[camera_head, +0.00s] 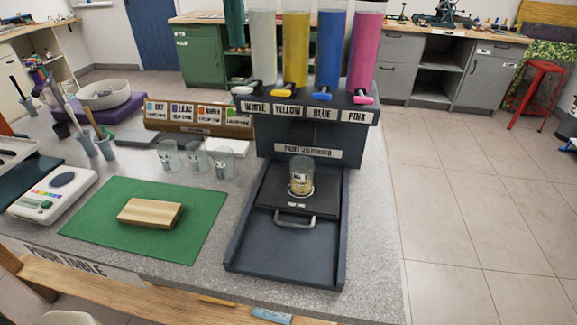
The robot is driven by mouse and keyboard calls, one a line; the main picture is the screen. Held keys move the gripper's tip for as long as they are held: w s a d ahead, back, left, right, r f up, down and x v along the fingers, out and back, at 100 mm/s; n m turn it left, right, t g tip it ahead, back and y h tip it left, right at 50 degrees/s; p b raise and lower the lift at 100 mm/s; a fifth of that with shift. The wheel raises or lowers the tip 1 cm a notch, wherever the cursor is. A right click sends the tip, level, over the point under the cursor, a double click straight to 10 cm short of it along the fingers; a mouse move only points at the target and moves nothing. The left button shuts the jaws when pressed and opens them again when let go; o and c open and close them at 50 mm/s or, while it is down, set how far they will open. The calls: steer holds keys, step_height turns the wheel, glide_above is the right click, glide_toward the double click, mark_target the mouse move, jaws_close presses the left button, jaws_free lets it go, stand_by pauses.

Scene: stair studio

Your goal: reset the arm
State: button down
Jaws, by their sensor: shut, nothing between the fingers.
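My gripper and arm cannot be made out in the head view. The paint dispenser (310,130) stands on the grey table, with white, yellow, blue and pink tubes above labelled taps. A small clear cup (301,176) with some yellowish content stands upright on the dispenser's black sliding tray (285,203), below the taps. A wooden block (151,212) lies on the green mat (110,219) at the left.
Several clear cups (196,156) stand behind the mat. A white scale-like device (52,194) sits at the left edge, with tool holders (104,148) behind it. A labelled wooden rack (199,121) stands farther back. Open tiled floor (480,220) lies to the right, with a red stool (540,90) farther off.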

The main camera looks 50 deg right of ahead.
steer(key=w+a+f+n, duration=0.2)
steer(key=w+a+f, duration=0.35)
steer(key=a, duration=0.35)
steer(key=w+a+f+n, duration=0.3)
steer(key=w+a+f, duration=0.3)
steer(key=a, duration=0.4)
steer(key=s+a+f+n, duration=0.1)
steer(key=a+f, duration=0.3)
steer(key=a, duration=0.7)
steer(key=s+a+f+n+t, duration=0.1)
steer(key=a+f+n, duration=0.3)
steer(key=a, duration=0.7)
steer(key=shift+s+f+t, duration=0.25)
steer(key=shift+f+t, duration=0.05)
steer(key=shift+f, duration=0.05)
